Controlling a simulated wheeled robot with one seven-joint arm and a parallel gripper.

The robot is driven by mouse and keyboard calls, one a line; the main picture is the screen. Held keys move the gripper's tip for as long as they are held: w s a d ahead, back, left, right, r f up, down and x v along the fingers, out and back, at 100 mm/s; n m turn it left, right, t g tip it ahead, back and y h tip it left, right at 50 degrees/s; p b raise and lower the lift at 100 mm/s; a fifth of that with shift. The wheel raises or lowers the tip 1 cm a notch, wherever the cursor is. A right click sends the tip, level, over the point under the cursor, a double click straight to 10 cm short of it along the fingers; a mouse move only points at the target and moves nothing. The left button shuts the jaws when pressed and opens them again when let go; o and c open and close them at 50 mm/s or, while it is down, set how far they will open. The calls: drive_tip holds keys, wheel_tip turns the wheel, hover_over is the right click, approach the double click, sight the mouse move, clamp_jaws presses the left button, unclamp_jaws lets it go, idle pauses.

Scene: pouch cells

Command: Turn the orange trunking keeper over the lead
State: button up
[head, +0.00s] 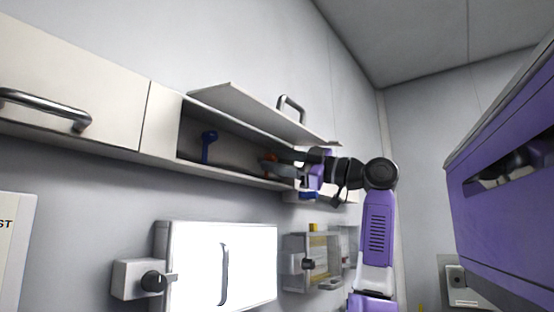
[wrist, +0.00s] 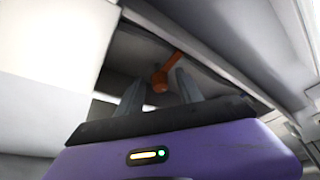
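The orange trunking keeper (wrist: 161,80) shows in the wrist view as a rounded end with an arm reaching up and right. In the head view a small orange patch (head: 268,158) shows inside the open wall compartment, mostly behind my gripper (head: 283,160). In the wrist view my gripper (wrist: 160,84) is open, its two fingers apart, with the keeper's rounded end seen between the fingertips. I cannot tell whether a finger touches it. I cannot make out the lead clearly; a dark strip runs low inside the compartment.
The compartment's flap (head: 250,112) stands raised above the opening. A blue keeper (head: 208,146) is inside at left. A closed cabinet door (head: 70,90) is further left. Below are a bright white panel (head: 250,265) and a clear box (head: 318,260). A purple machine (head: 510,190) stands at right.

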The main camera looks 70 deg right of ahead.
drive_tip(key=shift+s+a+r, duration=0.1)
drive_tip(key=b+v, duration=0.2)
drive_tip(key=v, duration=0.5)
drive_tip(key=shift+s+b, duration=0.35)
drive_tip(key=shift+b, duration=0.05)
idle(0.5)
